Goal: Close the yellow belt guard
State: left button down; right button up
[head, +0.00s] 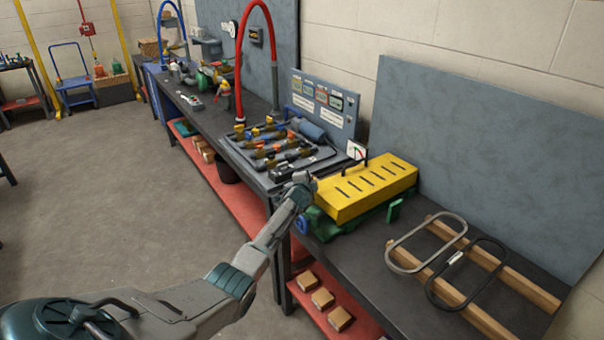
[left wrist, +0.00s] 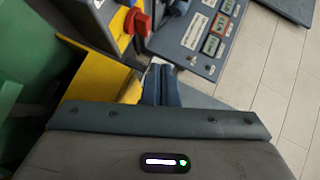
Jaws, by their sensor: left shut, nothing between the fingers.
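The yellow belt guard (head: 368,188), a slotted box-like cover, sits low over a green machine base (head: 345,226) on the bench. I cannot tell whether it is fully seated. My left gripper (head: 303,181) is shut and empty, close to the guard's left end; whether it touches is unclear. In the left wrist view, the shut fingers (left wrist: 161,84) are beside a yellow surface (left wrist: 108,72), likely the guard. A red knob (left wrist: 138,22) is just beyond them. My right gripper is not in view.
A grey panel with tags (head: 322,99) stands behind the guard and also shows in the left wrist view (left wrist: 202,38). Pipes and valves (head: 275,143) lie left of the guard. Two belts (head: 427,243) rest on wooden rails at right. The front bench strip is clear.

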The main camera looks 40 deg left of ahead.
pick_arm(q)
jog(key=s+a+r+p, duration=0.2)
jog(key=s+r, duration=0.5)
jog(key=r, duration=0.4)
jog(key=s+d+f+n+g+h, duration=0.1)
jog(key=s+d+f+n+g, duration=0.1)
jog(key=s+d+f, duration=0.7)
jog(key=s+d+f+n+g+h, duration=0.2)
jog(key=s+d+f, duration=0.5)
jog(key=s, duration=0.4)
jog(key=s+d+r+n+g+h, duration=0.1)
jog(key=s+d+n+g, duration=0.35)
jog(key=s, duration=1.05)
jog(key=s+d+r+n+g+h, duration=0.1)
jog(key=s+d, duration=0.6)
jog(key=s, duration=0.8)
notch_tip(320, 180, down, 32)
jog(key=a+g+b, duration=0.2)
jog(key=s+a+f+b, duration=0.1)
jog(key=s+f+b, duration=0.1)
jog(key=s+f, duration=1.7)
notch_tip(320, 180, down, 4)
jog(key=shift+a+r+g+b, duration=0.15)
jog(key=shift+a+g+b, duration=0.2)
jog(key=shift+g+b, duration=0.1)
